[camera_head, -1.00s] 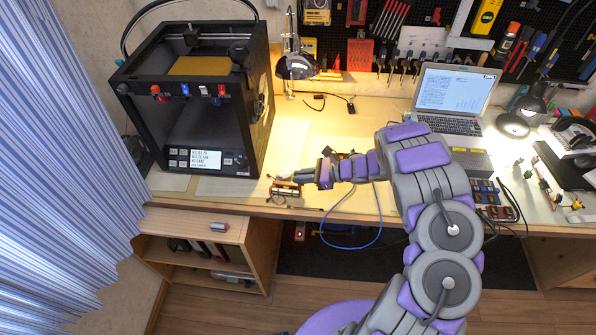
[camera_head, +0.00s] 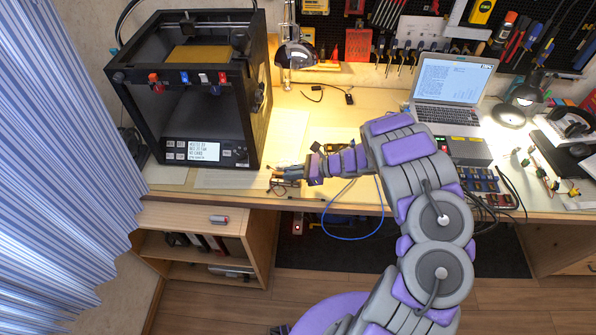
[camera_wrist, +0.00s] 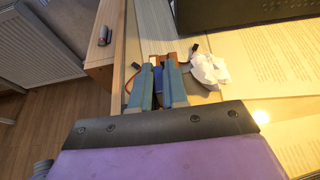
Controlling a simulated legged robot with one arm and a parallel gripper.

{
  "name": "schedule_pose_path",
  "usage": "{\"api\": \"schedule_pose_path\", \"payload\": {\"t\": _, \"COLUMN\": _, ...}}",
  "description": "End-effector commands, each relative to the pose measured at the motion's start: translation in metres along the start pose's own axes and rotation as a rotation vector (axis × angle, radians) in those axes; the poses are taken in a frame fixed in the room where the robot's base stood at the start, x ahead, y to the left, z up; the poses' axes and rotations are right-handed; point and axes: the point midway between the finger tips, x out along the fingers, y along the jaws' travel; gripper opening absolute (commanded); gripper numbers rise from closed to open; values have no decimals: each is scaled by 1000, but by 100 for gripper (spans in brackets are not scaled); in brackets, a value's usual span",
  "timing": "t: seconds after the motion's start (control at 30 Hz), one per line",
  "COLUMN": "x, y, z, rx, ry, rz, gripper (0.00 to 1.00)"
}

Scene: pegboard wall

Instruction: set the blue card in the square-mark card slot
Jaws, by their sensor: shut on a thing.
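My gripper (camera_head: 284,172) is at the front edge of the bench, just right of the black printer's base. In the wrist view its two teal fingers (camera_wrist: 157,78) are nearly together, with a small blue piece, apparently the blue card (camera_wrist: 158,88), between them. Most of the card is hidden by the fingers. A brown-orange piece (camera_wrist: 168,59) lies just beyond the fingertips; I cannot tell whether they touch it. I cannot make out a square mark or a card slot in either view.
The black printer (camera_head: 245,120) stands to the left, with a lit panel (camera_head: 205,151). A crumpled white thing (camera_wrist: 208,68) lies beside the fingers. A blue cable (camera_head: 352,238) loops below the bench edge. A low wooden shelf (camera_head: 190,231) stands beneath.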

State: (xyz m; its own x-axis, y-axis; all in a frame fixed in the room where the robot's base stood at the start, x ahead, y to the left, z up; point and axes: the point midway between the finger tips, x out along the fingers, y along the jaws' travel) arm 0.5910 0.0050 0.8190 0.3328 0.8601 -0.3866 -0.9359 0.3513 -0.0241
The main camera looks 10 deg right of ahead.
Motion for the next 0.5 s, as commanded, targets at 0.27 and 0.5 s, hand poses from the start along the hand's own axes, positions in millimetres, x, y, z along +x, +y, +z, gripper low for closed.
{"api": "schedule_pose_path", "payload": {"t": 0.27, "x": -7, "y": -2, "z": -3, "rx": 5, "ry": -14, "rz": 0, "gripper": 0}}
{"api": "schedule_pose_path", "payload": {"t": 0.5, "x": -2, "y": 0, "z": -1, "rx": 5, "ry": -13, "rz": 0, "gripper": 0}}
